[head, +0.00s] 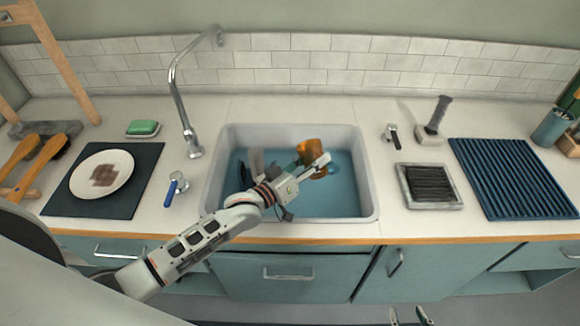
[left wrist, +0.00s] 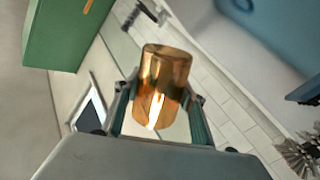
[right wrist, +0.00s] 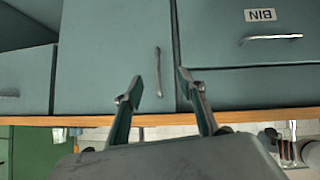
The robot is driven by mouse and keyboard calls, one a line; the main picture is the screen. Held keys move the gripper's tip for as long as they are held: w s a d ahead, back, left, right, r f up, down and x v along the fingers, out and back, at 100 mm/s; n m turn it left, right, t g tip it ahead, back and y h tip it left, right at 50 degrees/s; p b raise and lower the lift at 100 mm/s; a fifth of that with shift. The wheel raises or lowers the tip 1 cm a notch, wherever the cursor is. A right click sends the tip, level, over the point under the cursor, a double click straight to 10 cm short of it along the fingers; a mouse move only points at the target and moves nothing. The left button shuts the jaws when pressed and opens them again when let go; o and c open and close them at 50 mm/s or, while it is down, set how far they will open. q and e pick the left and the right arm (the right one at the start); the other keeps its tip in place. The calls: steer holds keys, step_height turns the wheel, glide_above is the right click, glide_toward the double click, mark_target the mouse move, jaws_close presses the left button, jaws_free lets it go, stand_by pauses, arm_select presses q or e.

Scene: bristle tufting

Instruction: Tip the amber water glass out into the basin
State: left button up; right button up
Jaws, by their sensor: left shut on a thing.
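The amber glass (head: 313,149) is held over the white basin (head: 371,195), which has a blue inside. My left gripper (head: 308,166) is shut on the glass. In the left wrist view the glass (left wrist: 163,82) sits between the two fingers. The glass looks tilted in the head view; the gripper covers part of it, and I cannot tell whether water is in it. My right gripper (right wrist: 160,90) is open and empty, in front of the teal cabinet doors; its fingertips show at the bottom edge of the head view (head: 409,317).
A tall tap (head: 178,90) and a blue-handled lever (head: 175,187) stand left of the basin. Dark and grey items (head: 257,160) sit in the basin's left part. A plate (head: 101,174) on a dark mat lies left. A brush block (head: 430,185) and ribbed blue mat (head: 510,180) lie right.

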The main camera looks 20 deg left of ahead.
mark_target(308, 163)
arm_select(q)
steer(key=shift+w+a+f+n, duration=0.15)
steer(key=shift+a+f+n, duration=0.1)
steer(key=shift+n, duration=0.15)
steer(key=shift+w+a+f+n+b, duration=0.25)
steer(key=shift+f+n+b, duration=0.3)
steer(key=shift+b, duration=0.45)
steer(key=shift+a+f+n+b, duration=0.15)
steer(key=shift+f+n+b, duration=0.6)
steer(key=shift+n+b, duration=0.25)
steer(key=shift+f+n+b, duration=0.15)
steer(key=shift+n+b, duration=0.3)
steer(key=shift+n, duration=0.1)
steer(key=shift+r+n, duration=0.25)
steer(key=shift+n, duration=0.15)
arm_select(e)
steer(key=shift+w+a+f+y, duration=0.25)
steer(key=shift+a+f, duration=0.25)
steer(key=shift+f, duration=0.25)
steer(key=shift+w+a+f+y, duration=0.2)
steer(key=shift+a+f, duration=0.3)
steer(key=shift+f, duration=0.2)
arm_select(q)
steer(key=shift+r+n, duration=0.25)
steer(key=shift+n, duration=0.25)
steer(key=shift+f+n, duration=0.15)
steer(key=shift+n, duration=0.15)
arm_select(e)
steer(key=shift+f, duration=0.3)
